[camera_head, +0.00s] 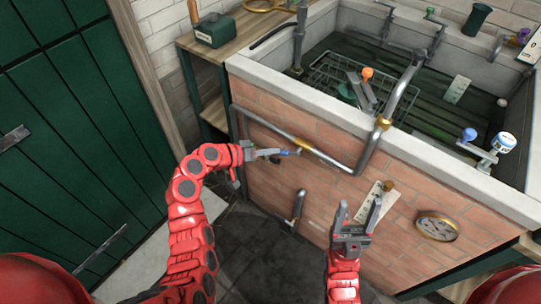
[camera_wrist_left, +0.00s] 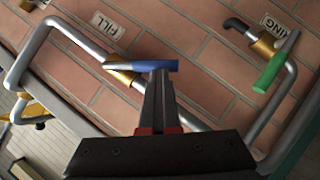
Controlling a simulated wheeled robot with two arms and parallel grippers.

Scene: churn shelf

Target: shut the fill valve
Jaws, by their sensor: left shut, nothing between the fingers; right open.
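The fill valve shows in the left wrist view as a brass body (camera_wrist_left: 122,73) on a steel pipe, with a blue lever (camera_wrist_left: 142,65) set at an angle to the pipe. A FILL plate (camera_wrist_left: 108,25) is on the brick above it. In the head view the lever's blue end (camera_head: 284,152) shows by my left gripper (camera_head: 272,153). This gripper is shut and empty, its fingertips (camera_wrist_left: 161,76) at the lever's right part; I cannot tell whether they touch. My right gripper (camera_head: 357,207) is open and empty before the brick wall.
A second valve with a green lever (camera_wrist_left: 268,73) is at the right in the left wrist view, by a partly hidden plate (camera_wrist_left: 281,22). The bent pipe (camera_head: 362,155) stands out from the brick basin front (camera_head: 290,115). A gauge (camera_head: 437,227) is at the lower right.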

